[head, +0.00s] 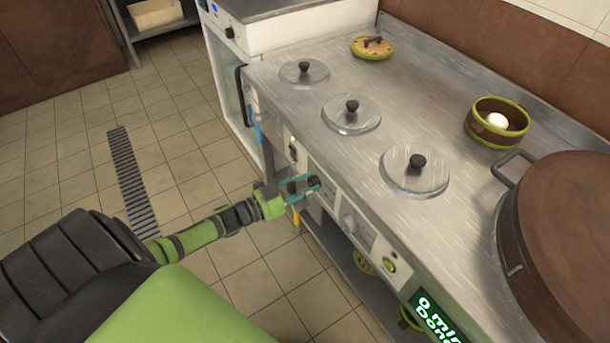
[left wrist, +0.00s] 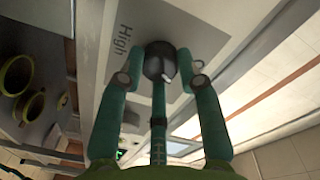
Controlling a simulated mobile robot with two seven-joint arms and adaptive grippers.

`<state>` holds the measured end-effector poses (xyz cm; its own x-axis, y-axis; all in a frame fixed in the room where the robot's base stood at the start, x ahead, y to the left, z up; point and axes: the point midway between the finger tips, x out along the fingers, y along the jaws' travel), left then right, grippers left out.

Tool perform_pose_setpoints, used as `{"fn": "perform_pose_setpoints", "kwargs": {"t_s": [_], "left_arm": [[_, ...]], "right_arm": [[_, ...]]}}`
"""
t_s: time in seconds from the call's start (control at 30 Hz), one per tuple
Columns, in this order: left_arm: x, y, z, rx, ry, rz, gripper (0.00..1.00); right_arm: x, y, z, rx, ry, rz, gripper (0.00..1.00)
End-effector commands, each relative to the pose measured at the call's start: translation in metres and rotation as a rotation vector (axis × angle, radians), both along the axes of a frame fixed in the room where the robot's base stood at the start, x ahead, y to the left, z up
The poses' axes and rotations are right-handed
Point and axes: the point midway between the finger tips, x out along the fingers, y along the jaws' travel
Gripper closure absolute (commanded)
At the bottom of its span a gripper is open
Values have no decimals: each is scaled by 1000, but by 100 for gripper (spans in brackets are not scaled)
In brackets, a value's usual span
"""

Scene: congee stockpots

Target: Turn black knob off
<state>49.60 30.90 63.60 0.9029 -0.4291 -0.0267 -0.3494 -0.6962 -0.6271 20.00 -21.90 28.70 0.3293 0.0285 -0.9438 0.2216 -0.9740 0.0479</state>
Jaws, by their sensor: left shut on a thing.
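The black knob (left wrist: 160,62) sits on the stove's front panel (left wrist: 215,25) in the left wrist view. It has a small white mark on its lower right side, and the word "High" is printed to its left. In the head view the knob (head: 314,181) is at the tip of my left gripper (head: 302,188). The two teal fingers of my left gripper (left wrist: 160,75) are on either side of the knob and shut on it. The right gripper is not in view.
Another dark knob (head: 293,151), a pale knob (head: 349,222), a green-ringed button (head: 389,265) and a lit display (head: 440,318) are along the panel. The steel top (head: 345,65) holds lids, a bowl (head: 497,120) and a large brown-lidded pot (head: 570,215). Open tiled floor (head: 75,180) lies left.

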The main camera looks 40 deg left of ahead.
Motion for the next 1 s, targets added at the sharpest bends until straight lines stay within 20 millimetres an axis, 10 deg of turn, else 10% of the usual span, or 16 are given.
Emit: {"fn": "perform_pose_setpoints", "kwargs": {"t_s": [1.0], "left_arm": [[1,0,1,-462,188,-1,97]], "right_arm": [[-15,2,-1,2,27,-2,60]]}}
